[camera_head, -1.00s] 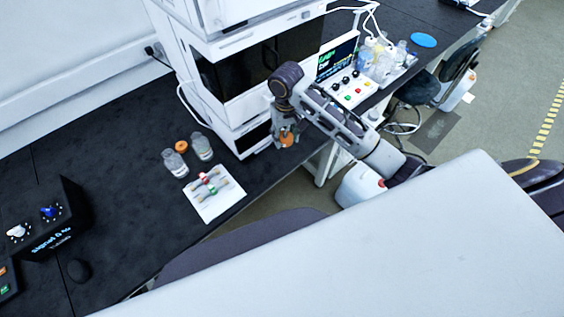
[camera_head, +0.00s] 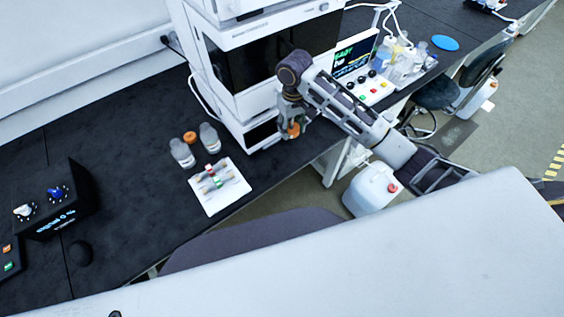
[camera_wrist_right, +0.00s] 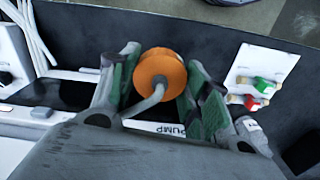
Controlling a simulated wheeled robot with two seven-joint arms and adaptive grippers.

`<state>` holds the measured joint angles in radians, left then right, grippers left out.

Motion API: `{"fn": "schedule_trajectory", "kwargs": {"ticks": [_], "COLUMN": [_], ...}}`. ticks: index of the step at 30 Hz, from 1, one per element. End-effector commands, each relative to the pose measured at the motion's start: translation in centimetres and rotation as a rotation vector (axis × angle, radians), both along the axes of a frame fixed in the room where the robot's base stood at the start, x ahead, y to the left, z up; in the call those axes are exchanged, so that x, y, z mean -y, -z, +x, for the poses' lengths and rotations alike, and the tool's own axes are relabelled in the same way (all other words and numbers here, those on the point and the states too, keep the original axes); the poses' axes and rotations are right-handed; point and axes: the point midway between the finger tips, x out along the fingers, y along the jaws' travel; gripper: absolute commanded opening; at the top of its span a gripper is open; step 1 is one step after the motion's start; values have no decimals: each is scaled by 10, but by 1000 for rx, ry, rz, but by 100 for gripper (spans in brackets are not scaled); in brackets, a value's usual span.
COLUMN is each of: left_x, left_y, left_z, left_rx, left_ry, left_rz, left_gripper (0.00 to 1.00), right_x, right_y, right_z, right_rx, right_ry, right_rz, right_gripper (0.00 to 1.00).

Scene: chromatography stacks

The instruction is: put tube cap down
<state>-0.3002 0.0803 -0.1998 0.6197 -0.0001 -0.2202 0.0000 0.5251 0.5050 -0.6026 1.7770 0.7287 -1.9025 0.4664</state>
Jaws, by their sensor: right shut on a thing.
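My right gripper (camera_head: 291,128) is shut on an orange tube cap (camera_head: 294,129). In the head view it holds the cap in front of the white instrument stack's lower part. In the right wrist view the orange cap (camera_wrist_right: 160,74) sits between the green-padded fingers (camera_wrist_right: 158,90), with a grey bent tube seen at it. My left gripper is not in view.
A white mat (camera_head: 220,187) with small red and green fittings lies right of a black device (camera_head: 55,200). The instrument stack (camera_head: 262,80) stands close behind my right gripper. Bottles and a control panel (camera_head: 370,90) are further right. Bare bench lies left of the bottles.

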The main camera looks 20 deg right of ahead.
Motion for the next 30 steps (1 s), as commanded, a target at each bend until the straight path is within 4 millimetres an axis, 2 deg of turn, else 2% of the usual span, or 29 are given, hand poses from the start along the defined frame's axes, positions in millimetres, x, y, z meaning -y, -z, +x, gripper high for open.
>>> {"fn": "schedule_trajectory", "kwargs": {"ticks": [3, 12, 30], "left_x": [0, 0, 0], "left_y": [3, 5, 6], "left_z": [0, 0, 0], "left_rx": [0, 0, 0], "left_ry": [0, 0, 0], "left_rz": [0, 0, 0], "left_gripper": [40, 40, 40], "right_x": [-6, -16, -27], "right_y": [13, 34, 60], "right_z": [0, -2, -4], "right_rx": [-1, -1, -2], "right_ry": [-101, -339, -826], "right_rz": [-1, -2, 0], "right_gripper": [23, 23, 23]}}
